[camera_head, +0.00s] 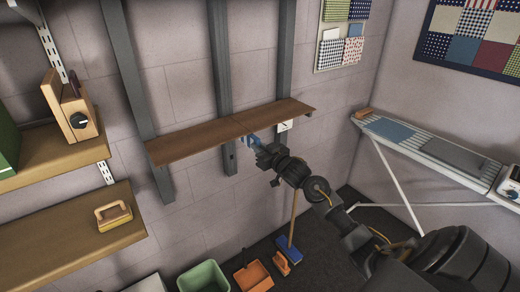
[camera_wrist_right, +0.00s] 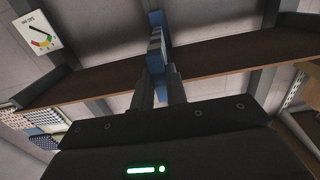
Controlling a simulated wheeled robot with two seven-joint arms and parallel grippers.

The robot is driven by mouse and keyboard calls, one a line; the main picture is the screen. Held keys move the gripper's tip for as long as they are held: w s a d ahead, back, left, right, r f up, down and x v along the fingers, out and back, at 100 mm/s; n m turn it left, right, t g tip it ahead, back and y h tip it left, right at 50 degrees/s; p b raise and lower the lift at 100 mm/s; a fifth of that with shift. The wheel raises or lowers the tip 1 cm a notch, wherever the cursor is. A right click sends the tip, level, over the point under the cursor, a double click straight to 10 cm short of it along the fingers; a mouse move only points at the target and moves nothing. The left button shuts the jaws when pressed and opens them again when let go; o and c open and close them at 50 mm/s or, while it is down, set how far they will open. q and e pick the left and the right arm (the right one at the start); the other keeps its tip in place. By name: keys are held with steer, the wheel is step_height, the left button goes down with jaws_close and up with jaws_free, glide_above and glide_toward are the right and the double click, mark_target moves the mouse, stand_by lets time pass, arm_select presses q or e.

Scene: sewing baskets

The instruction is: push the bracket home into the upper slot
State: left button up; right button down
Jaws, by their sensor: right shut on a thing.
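My right gripper (camera_head: 258,146) is shut on a blue bracket (camera_head: 253,139), just under the front edge of the brown shelf board (camera_head: 190,138). In the right wrist view, the bracket (camera_wrist_right: 158,62) stands between the two fingers (camera_wrist_right: 161,92) and reaches up across the underside of the board (camera_wrist_right: 215,72). The grey middle post (camera_head: 221,62) runs behind the board near the bracket. The upper slot cannot be made out, and I cannot tell whether the bracket touches the post. My left gripper is not in view.
A white dial card (camera_head: 285,126) is near the board's right end. An ironing board (camera_head: 430,150) stands at right. A green bin (camera_head: 203,277) and orange dustpan (camera_head: 252,276) are below.

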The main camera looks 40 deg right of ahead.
steer(key=shift+w, duration=0.35)
steer(key=c, duration=1.3)
jaws_free()
steer(key=shift+s, duration=0.1)
steer(key=shift+s+a+r+b, duration=0.15)
steer(key=shift+s+b, duration=0.5)
steer(key=shift+s, duration=2.05)
steer(key=shift+s+d+r+b, duration=0.1)
steer(key=shift+s+b, duration=0.55)
steer(key=shift+s, duration=2)
steer(key=shift+a, duration=0.1)
